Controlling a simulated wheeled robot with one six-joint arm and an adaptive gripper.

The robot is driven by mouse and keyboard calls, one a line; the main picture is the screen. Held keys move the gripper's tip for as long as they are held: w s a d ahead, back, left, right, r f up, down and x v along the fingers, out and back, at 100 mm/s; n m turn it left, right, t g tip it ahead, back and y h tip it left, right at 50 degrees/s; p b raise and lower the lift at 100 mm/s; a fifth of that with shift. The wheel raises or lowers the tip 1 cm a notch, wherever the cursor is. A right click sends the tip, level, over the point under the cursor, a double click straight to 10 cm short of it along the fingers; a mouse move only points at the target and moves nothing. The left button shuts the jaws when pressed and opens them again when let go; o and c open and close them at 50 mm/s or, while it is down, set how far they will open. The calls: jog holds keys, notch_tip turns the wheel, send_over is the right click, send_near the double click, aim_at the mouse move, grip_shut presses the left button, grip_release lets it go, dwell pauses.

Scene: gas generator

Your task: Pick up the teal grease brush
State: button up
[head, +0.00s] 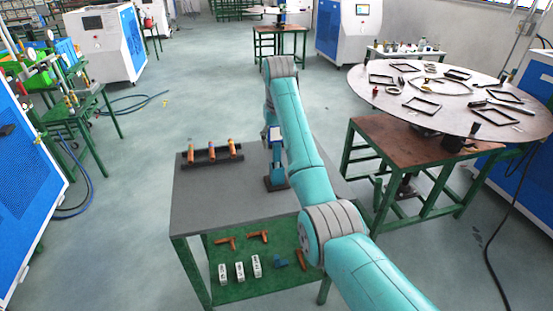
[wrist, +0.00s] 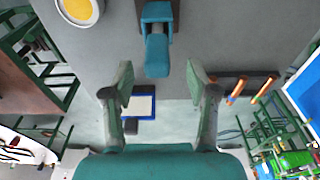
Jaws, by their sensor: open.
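The teal grease brush (wrist: 157,50) shows in the wrist view as a teal block-like handle, top centre, on a dark brown base. In the head view what looks like the same brush (head: 277,150) stands upright on a dark base at the right of the grey tabletop, partly beside my arm. My gripper (wrist: 157,78) is open and empty in the wrist view. Its two fingers lie to either side of the brush's near end in the picture, with a gap on both sides. In the head view my arm hides the gripper's fingers.
A dark rack with several copper-coloured cylinders (head: 213,152) stands on the grey table (head: 215,205), left of the brush. A tin with yellow contents (wrist: 80,9) is near the brush. The lower green shelf (head: 240,280) holds small parts. A round table (head: 455,95) stands right.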

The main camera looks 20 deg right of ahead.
aim_at(277, 151)
jog(key=f, duration=0.4)
jog(key=shift+w+d+f, duration=0.15)
jog(key=shift+w+f, duration=0.1)
jog(key=shift+f, duration=0.1)
jog(key=shift+c, duration=0.2)
grip_shut()
